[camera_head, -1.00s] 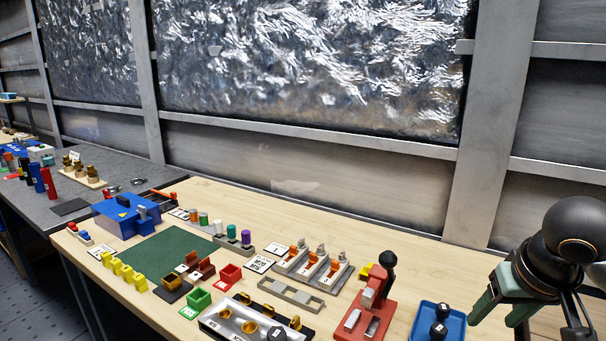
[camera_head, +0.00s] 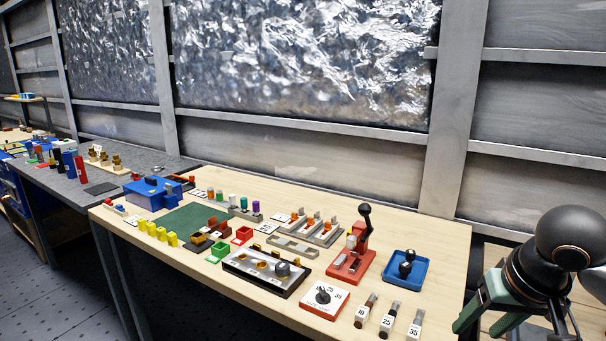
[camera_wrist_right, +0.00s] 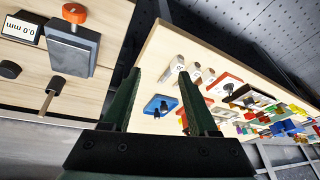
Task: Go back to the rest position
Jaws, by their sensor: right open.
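My right gripper (camera_head: 484,322) is at the lower right of the head view, in front of the right end of the wooden workbench (camera_head: 290,200). In the right wrist view its two green fingers (camera_wrist_right: 158,105) stand wide apart with nothing between them. The bench and its parts lie beyond the fingertips, clear of them. My left gripper is not in either view.
A blue tray (camera_head: 392,270) with dark knobs, a red press (camera_head: 345,268) and a white dial plate (camera_head: 312,309) sit at the bench's right end. A blue box (camera_head: 150,193) stands at the left. A second surface in the wrist view holds a grey device (camera_wrist_right: 72,52).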

